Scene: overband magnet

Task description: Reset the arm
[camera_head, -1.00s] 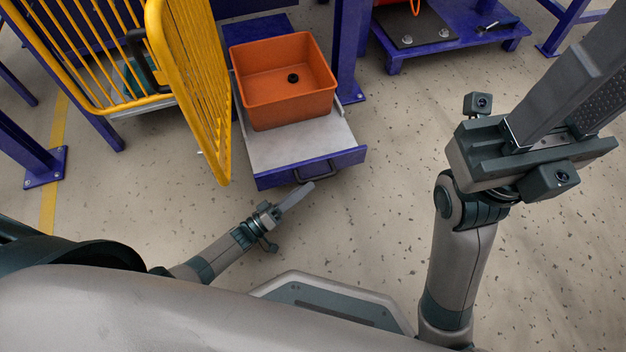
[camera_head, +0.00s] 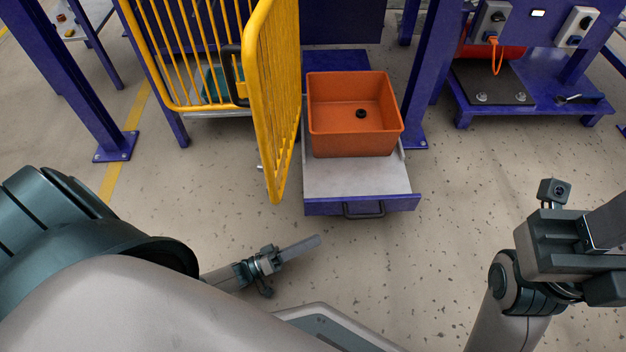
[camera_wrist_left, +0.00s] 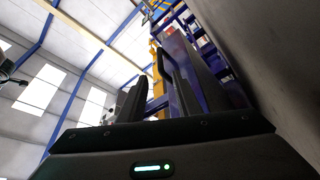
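My left gripper (camera_head: 300,247) is low in front of the pulled-out drawer (camera_head: 360,180), above the floor and apart from the drawer. In the left wrist view its two fingers (camera_wrist_left: 158,90) stand apart with nothing between them. My right gripper (camera_head: 606,230) is at the right edge of the head view, raised close to the camera. Its fingers are cut off by the frame, so I cannot tell its opening.
An orange bin (camera_head: 350,140) with a small black round piece (camera_head: 361,113) inside stands on the drawer. A yellow barred gate (camera_head: 272,100) stands left of it. A blue stand (camera_head: 530,95) is at the back right. The floor in front is clear.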

